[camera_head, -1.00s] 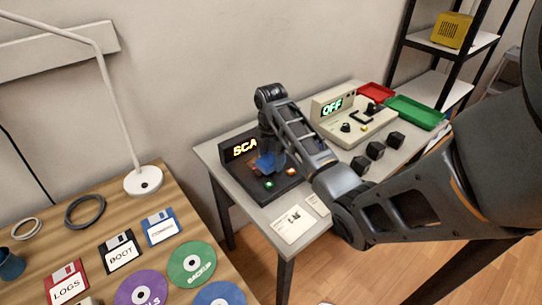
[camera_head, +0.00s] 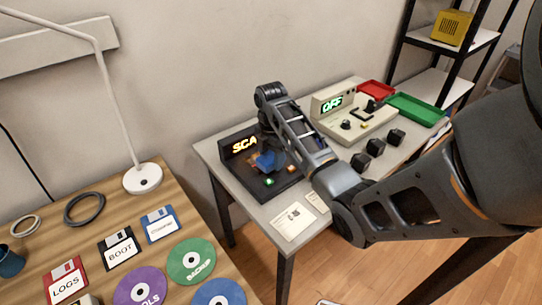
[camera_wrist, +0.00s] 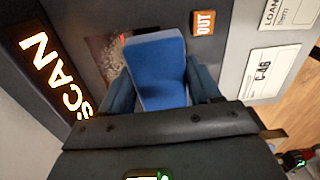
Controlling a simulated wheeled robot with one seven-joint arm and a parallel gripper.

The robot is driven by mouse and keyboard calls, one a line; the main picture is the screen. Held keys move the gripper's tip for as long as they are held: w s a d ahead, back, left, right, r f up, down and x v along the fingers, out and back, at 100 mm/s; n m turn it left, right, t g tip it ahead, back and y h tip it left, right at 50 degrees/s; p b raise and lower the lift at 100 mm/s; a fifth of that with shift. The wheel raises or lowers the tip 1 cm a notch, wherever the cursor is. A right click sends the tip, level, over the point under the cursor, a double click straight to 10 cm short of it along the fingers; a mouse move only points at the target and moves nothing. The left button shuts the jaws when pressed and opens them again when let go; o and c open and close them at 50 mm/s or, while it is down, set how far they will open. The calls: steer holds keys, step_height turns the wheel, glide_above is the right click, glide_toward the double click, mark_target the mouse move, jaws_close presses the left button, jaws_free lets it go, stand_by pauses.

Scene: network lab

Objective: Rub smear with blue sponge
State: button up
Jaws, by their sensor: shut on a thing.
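My gripper (camera_wrist: 163,92) is shut on the blue sponge (camera_wrist: 156,62), which sticks out between the two dark fingers. The sponge is over the dark scanner (camera_wrist: 85,20), beside its lit SCAN display. A speckled brownish smear (camera_wrist: 106,50) shows on the scanner at the sponge's left side and is partly hidden behind it. In the head view the sponge (camera_head: 266,160) is low over the scanner, just below the display, and my arm hides part of it. I cannot tell whether the sponge touches the surface.
An orange OUT button (camera_wrist: 204,22) and a green button (camera_head: 269,182) are on the scanner. A beige console (camera_head: 350,118) showing OFF, black cubes (camera_head: 375,148), a red tray (camera_head: 375,90) and a green tray (camera_head: 416,109) stand to the right. Cards (camera_head: 292,221) lie in front.

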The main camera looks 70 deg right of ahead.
steer(key=shift+f+b, duration=0.4)
steer(key=shift+f, duration=0.45)
steer(key=shift+w+d+r+b, duration=0.1)
steer(key=shift+w+d+b, duration=0.1)
steer(key=shift+w+d, duration=0.3)
steer(key=shift+w+d+f+b, duration=0.1)
steer(key=shift+w+d+b, duration=0.1)
steer(key=shift+w, duration=0.45)
steer(key=shift+w+d+r+b, duration=0.15)
steer(key=shift+w+d, duration=0.2)
steer(key=shift+w, duration=0.25)
